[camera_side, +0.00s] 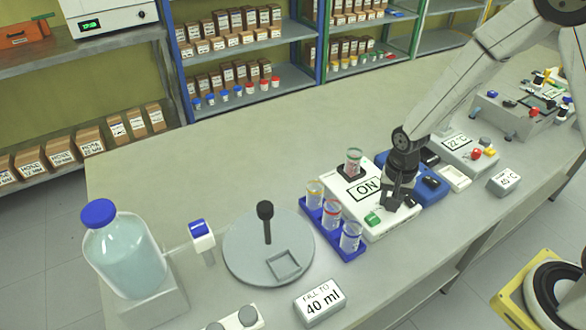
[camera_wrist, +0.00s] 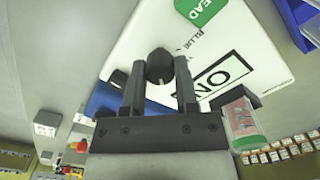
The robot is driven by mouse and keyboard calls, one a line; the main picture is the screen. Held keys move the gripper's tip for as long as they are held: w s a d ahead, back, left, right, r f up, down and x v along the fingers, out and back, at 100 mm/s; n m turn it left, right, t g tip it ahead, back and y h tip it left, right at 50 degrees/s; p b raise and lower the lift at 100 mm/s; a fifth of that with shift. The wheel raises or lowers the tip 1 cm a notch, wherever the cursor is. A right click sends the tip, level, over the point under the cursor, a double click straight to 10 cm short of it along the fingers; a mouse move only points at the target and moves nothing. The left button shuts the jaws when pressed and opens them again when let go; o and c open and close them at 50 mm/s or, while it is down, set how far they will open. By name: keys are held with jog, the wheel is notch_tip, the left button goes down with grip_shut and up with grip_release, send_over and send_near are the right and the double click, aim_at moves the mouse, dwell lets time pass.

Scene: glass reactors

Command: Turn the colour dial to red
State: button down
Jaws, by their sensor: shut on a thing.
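The white device (camera_side: 405,208) has a screen reading "ON" and a green button; it also shows in the wrist view (camera_wrist: 235,40). Its dark dial knob (camera_wrist: 160,64) stands between the fingers of my gripper (camera_wrist: 160,85), which is shut on it. The word "BLUE" is printed on the device beside the knob; no word for red can be read. In the side view my gripper (camera_side: 393,200) points down at the device's right part and hides the knob. Which way the knob points is unclear.
A vial (camera_side: 353,160) stands in a dark holder at the device's back edge. A blue rack (camera_side: 345,253) with three vials is close on the left. A blue unit (camera_side: 432,190) and a temperature unit (camera_side: 462,148) are on the right. The bench behind is clear.

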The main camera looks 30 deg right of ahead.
jog(key=shift+m, duration=0.9)
jog(key=shift+c, duration=1.8)
grip_release()
jog(key=shift+r, duration=0.2)
jog(key=shift+r, duration=3.75)
jog(key=shift+s, duration=0.1)
